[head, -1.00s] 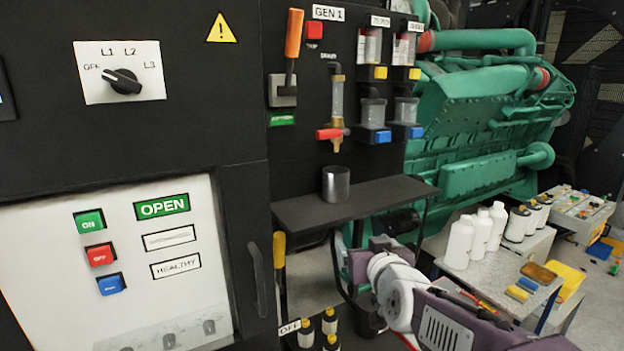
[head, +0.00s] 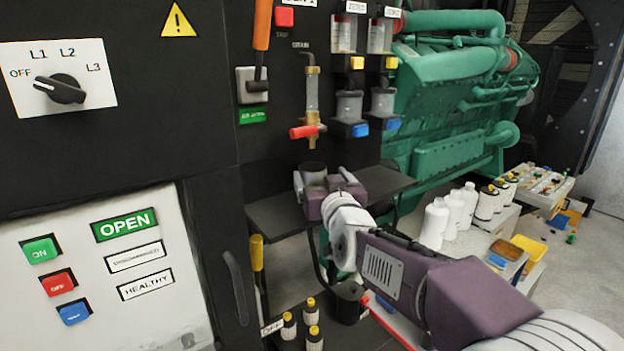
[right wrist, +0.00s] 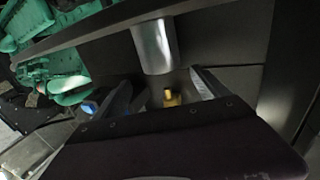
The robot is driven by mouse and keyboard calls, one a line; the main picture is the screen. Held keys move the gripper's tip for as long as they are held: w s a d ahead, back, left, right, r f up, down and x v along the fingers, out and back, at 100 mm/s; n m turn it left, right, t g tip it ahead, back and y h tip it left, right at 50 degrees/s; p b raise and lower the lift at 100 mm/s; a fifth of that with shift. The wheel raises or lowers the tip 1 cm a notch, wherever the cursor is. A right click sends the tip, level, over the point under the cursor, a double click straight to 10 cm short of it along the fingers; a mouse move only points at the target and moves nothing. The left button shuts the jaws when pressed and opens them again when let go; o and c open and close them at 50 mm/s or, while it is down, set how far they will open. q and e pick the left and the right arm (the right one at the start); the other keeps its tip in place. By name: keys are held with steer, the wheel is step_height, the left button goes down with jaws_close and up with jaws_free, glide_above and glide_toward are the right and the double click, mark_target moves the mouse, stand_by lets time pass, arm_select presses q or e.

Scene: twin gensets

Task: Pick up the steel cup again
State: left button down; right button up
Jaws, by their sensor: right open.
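The steel cup (head: 313,169) stands upright on the dark shelf (head: 270,213) under the drain valve. It also shows in the right wrist view (right wrist: 153,46), just ahead of the jaws. My right gripper (head: 321,176) is open and empty at the cup, with one finger toward each side of it. In the right wrist view the fingers (right wrist: 160,79) are spread below the cup, with a gap between them. I cannot tell how far the cup reaches between the fingers. The gripper body hides the cup's lower part in the head view. My left gripper is not in view.
The drain valve with its red handle (head: 305,131) hangs just above the cup. The black panel stands close behind the shelf. White bottles (head: 432,222) stand on a bench to the right. Bare shelf lies on both sides of the gripper.

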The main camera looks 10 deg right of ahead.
mark_target(310, 164)
steer(key=shift+w, duration=0.35)
steer(key=w+p, duration=0.3)
steer(key=w, duration=0.3)
steer(key=shift+f+p, duration=0.15)
steer(key=shift+p, duration=0.2)
steer(key=shift+w, duration=0.25)
steer(key=shift+s+a, duration=0.1)
steer(key=shift+s, duration=0.05)
steer(key=shift+w+f, duration=0.15)
steer(key=shift+w, duration=0.05)
steer(key=c, duration=1.5)
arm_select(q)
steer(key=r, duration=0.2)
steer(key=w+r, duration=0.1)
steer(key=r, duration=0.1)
arm_select(e)
steer(key=shift+s, duration=0.1)
steer(key=shift+c, duration=0.9)
